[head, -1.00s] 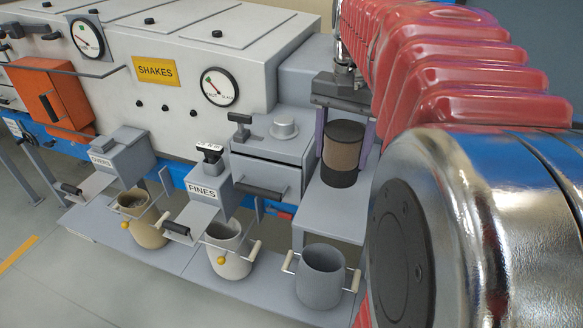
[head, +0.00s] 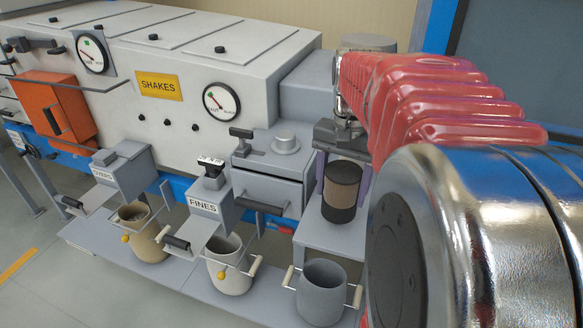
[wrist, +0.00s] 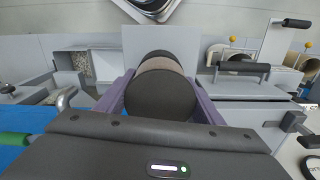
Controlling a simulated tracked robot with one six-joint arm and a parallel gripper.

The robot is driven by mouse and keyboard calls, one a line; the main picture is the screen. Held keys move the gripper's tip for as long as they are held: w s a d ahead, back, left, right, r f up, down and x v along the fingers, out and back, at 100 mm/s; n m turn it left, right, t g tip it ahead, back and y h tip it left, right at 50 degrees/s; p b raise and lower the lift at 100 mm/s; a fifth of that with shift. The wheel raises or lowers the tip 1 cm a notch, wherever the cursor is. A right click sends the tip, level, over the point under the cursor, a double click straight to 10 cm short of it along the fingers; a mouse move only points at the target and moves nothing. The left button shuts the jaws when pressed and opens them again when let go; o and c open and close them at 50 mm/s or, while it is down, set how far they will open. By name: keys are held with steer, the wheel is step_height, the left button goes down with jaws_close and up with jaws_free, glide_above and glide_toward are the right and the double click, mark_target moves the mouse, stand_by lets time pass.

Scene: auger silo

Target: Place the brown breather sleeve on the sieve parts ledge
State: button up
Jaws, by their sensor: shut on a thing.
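The brown breather sleeve (head: 342,186) is an upright cylinder with a brown middle band and dark ends. My gripper (head: 343,180) has purple fingers, shut on both sides of the sleeve. In the wrist view, the sleeve (wrist: 160,91) shows its dark round end between the fingers. A grey ledge (head: 318,232), which looks like the sieve parts ledge, lies under the sleeve in the head view. The sleeve's lower end overlaps the ledge's top in the picture; I cannot tell whether they touch. My arm hides the ledge's right side.
A grey drawer box (head: 270,180) with a handle stands left of the ledge. A grey bucket (head: 322,293) stands below it. The large grey sieve housing (head: 180,70) is behind.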

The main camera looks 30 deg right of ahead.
mark_target(344, 171)
steer(key=shift+f, duration=0.1)
steer(key=shift+f, duration=1.75)
steer(key=o, duration=1.2)
steer(key=shift+f, duration=0.1)
steer(key=shift+c, duration=0.2)
step_height(344, 171, up, 12)
steer(key=shift+r, duration=0.1)
